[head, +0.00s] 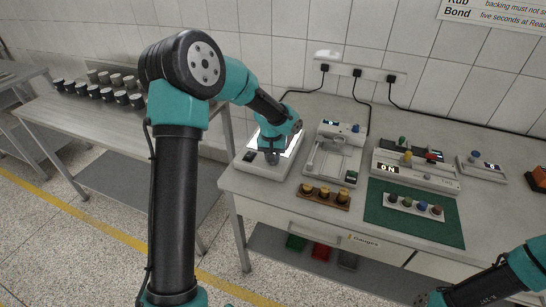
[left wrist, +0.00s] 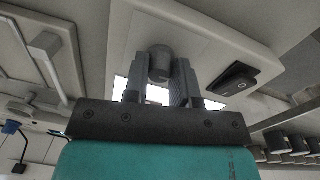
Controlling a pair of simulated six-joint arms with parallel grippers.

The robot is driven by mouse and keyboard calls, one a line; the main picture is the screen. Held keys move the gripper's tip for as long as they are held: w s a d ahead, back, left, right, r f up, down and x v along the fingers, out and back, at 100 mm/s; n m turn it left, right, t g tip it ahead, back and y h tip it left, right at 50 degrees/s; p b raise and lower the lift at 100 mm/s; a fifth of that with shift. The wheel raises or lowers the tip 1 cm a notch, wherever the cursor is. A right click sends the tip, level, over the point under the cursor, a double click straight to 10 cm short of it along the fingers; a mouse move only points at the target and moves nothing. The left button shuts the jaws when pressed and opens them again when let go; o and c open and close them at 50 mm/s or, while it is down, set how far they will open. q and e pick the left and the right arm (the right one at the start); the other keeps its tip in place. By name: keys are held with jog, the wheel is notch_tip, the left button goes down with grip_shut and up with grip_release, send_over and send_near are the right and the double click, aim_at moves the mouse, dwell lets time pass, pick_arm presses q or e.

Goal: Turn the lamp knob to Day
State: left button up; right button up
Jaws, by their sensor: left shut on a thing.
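The lamp unit (head: 250,166) is a pale flat box with a brightly lit panel at the left end of the bench. Its grey round knob (left wrist: 160,60) shows between the fingers in the left wrist view. My left gripper (head: 272,156) reaches down over the lamp unit, and its fingers (left wrist: 160,85) are shut on the knob. The lit panel shows behind the fingers. A black rocker switch (left wrist: 232,84) sits beside the knob on the same box. No Day mark is readable. My right arm shows at the lower right of the head view, but its fingers are out of frame.
Right of the lamp stand a white press-like device (head: 335,150), a unit with an "ON" display (head: 415,172) and a small display box (head: 482,167). In front are a wooden block with yellow-topped knobs (head: 325,195) and a green mat (head: 440,229). A side table (head: 60,118) holds several dark cups.

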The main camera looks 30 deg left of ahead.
pick_arm(q)
jog(key=o, duration=0.9)
jog(key=r, duration=1.7)
jog(key=shift+s+a+r, duration=0.15)
jog(key=shift+a+r, duration=0.05)
jog(key=shift+a, duration=0.2)
